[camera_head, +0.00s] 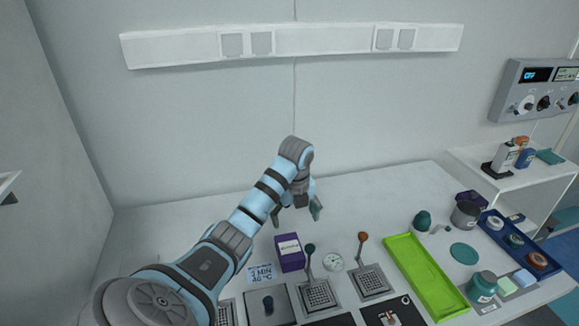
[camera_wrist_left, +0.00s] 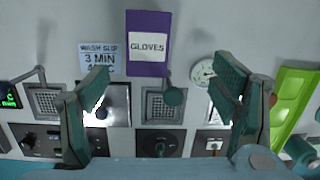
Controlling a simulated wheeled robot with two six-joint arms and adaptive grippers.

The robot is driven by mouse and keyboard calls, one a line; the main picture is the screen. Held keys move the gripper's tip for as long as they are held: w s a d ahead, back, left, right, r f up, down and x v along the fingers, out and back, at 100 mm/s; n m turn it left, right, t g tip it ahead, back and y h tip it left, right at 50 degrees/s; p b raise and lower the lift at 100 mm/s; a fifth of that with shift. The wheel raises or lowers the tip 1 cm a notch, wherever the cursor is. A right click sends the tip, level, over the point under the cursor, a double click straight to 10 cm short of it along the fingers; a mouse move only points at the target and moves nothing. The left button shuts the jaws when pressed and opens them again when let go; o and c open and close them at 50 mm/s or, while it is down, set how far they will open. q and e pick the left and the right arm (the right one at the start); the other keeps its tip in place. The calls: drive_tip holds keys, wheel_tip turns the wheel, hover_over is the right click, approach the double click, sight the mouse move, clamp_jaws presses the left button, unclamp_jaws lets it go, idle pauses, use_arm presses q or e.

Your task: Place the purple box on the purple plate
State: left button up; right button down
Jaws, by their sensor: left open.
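The purple box (camera_head: 289,253) with a white label stands on the white table, behind the lever panels. In the left wrist view the box (camera_wrist_left: 149,62) reads "GLOVES" and shows at the top, beyond the fingers. My left gripper (camera_head: 296,212) is open and empty, above the table and behind the box in the head view. Its two teal fingers (camera_wrist_left: 160,100) are spread wide in the left wrist view. A dark purple item (camera_head: 471,198) lies at the right back of the table; I cannot tell whether it is the purple plate. My right gripper is not in view.
A metal cup (camera_head: 466,215), teal jars and a blue tray (camera_head: 515,240) crowd the right end. The table's back left is clear.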

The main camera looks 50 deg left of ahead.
use_arm(q)
drive_tip(key=m+b, duration=0.1)
drive_tip(key=b, duration=0.3)
hover_over(289, 247)
drive_tip(key=d, duration=0.1)
drive_tip(key=shift+g, duration=0.3)
wheel_tip(289, 247, down, 5)
drive_tip(key=shift+s+d+r, duration=0.1)
drive_tip(key=shift+d, duration=0.05)
drive_tip(key=f, duration=0.3)
drive_tip(key=a+f, duration=0.1)
drive_tip(key=f, duration=0.2)
drive_tip(key=f+b, duration=0.1)
drive_tip(key=f, duration=0.2)
drive_tip(key=shift+w+a+f, duration=0.15)
drive_tip(key=shift+w+f, duration=0.05)
drive_tip(key=shift+f, duration=0.15)
drive_tip(key=shift+r, duration=0.1)
drive_tip(key=c, duration=1.4)
